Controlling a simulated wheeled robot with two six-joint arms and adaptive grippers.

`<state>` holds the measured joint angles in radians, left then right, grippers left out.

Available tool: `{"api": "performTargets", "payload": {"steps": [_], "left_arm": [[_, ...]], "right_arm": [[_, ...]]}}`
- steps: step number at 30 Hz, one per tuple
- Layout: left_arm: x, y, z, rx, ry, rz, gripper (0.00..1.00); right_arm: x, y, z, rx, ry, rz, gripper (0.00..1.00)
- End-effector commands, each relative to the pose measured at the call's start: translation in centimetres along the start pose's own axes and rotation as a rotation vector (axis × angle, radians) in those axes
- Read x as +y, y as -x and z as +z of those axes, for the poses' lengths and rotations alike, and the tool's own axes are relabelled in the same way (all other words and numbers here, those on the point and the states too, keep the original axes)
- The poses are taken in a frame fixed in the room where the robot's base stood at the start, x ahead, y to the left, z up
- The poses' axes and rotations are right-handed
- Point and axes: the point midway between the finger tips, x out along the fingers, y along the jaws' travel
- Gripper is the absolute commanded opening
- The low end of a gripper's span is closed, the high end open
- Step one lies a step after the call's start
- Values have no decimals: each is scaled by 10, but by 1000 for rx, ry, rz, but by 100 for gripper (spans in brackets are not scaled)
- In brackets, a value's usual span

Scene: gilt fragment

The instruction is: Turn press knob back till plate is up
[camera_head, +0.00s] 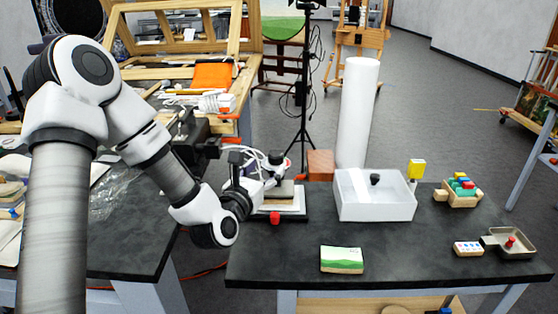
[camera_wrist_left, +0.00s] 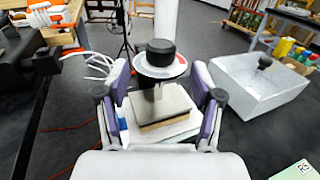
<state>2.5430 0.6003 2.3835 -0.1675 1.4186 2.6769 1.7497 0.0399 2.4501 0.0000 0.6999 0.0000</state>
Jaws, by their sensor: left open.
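The press stands on the dark table, with its black knob (camera_head: 275,157) on top; the wrist view shows the knob (camera_wrist_left: 161,50) above a white disc (camera_wrist_left: 160,68) with a red mark. Below is the grey press plate (camera_wrist_left: 163,103) with a wood-coloured edge, over a white stack (camera_wrist_left: 160,128). I cannot tell whether there is a gap between plate and stack. My left gripper (camera_head: 262,177) is open beside the press; in the wrist view its purple-padded fingers (camera_wrist_left: 161,82) are spread to either side of the press, apart from the knob. My right gripper is not in view.
A white bin (camera_head: 375,207) stands right of the press, and a white roll (camera_head: 358,110) behind. A green-and-white card (camera_head: 341,259) lies near the front edge. A wooden box (camera_head: 460,192) is farther right.

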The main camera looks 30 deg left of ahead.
Motion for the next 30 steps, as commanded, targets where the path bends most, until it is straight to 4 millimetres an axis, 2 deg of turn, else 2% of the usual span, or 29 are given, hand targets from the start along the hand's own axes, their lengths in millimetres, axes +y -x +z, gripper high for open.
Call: {"api": "performTargets", "payload": {"steps": [6,10,13,19,20,24,25,30], "left_arm": [[-1,-41,4,0,-6,-2,66],[-1,-61,2,1,-5,-1,66],[-1,-68,2,0,-3,-1,66],[-1,-70,1,1,-2,-1,66],[-1,-70,1,1,-2,-1,63],[-1,-69,1,1,-2,-1,13],[-1,-69,1,1,-2,-1,5],[-1,-69,1,1,-2,0,5]], "right_arm": [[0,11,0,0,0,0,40],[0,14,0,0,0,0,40],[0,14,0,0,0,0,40],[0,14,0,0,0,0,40],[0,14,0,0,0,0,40],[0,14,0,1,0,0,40],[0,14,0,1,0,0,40],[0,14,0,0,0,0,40]]}}
